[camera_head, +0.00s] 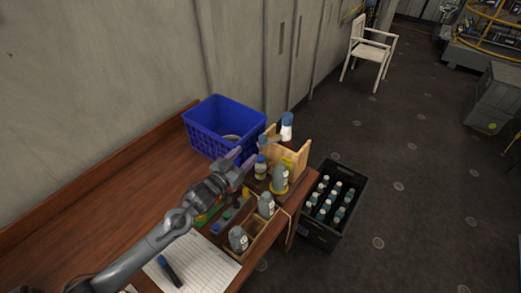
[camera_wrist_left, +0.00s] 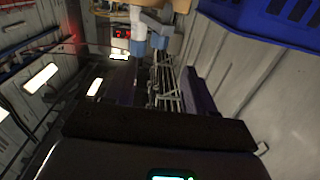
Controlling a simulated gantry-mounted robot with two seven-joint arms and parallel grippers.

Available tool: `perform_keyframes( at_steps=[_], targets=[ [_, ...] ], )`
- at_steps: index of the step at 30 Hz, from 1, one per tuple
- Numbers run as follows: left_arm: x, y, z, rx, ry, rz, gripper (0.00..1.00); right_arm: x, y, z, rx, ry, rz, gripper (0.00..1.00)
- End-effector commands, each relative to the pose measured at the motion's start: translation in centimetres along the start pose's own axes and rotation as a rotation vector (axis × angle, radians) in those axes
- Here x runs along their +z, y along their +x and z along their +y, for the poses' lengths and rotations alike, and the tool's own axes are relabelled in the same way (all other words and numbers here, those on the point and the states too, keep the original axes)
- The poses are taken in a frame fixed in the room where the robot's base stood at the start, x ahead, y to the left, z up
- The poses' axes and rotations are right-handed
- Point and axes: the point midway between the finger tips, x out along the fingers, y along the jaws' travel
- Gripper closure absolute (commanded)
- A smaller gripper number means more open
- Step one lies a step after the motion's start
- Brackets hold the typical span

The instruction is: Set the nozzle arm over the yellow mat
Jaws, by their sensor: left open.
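A wooden stand (camera_head: 289,149) sits at the table's far right corner, with a white and blue bottle-like piece (camera_head: 287,127) on top. A short grey-blue bar (camera_head: 270,139), apparently the nozzle arm, sticks out from it to the left. A yellow patch (camera_head: 288,163), likely the mat, shows partly inside the stand; the rest is hidden. My left gripper (camera_head: 243,157) is open and empty, just left of the stand and apart from the bar. In the left wrist view, the bar (camera_wrist_left: 156,27) and the white and blue piece (camera_wrist_left: 138,30) lie beyond the open fingers. My right gripper is out of view.
A blue basket (camera_head: 222,127) stands close behind my left gripper. A black crate of bottles (camera_head: 331,205) is beside the table. A sheet with a marker (camera_head: 170,270) lies in front.

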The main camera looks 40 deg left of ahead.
Motion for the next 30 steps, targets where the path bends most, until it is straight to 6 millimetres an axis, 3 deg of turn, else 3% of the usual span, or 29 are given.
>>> perform_keyframes(
  at_steps=[8, 21, 30],
  targets=[
    [-0.1, 2.1, 0.0, 0.0, 0.0, 0.013, 0.45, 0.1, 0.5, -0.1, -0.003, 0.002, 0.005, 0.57],
    [-0.1, 8.6, 0.1, 0.0, 0.0, 0.01, 0.45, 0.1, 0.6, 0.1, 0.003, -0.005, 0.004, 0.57],
    [-0.1, 10.8, 0.1, 0.0, 0.0, 0.011, 0.45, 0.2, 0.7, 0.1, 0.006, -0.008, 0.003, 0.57]
  ],
)
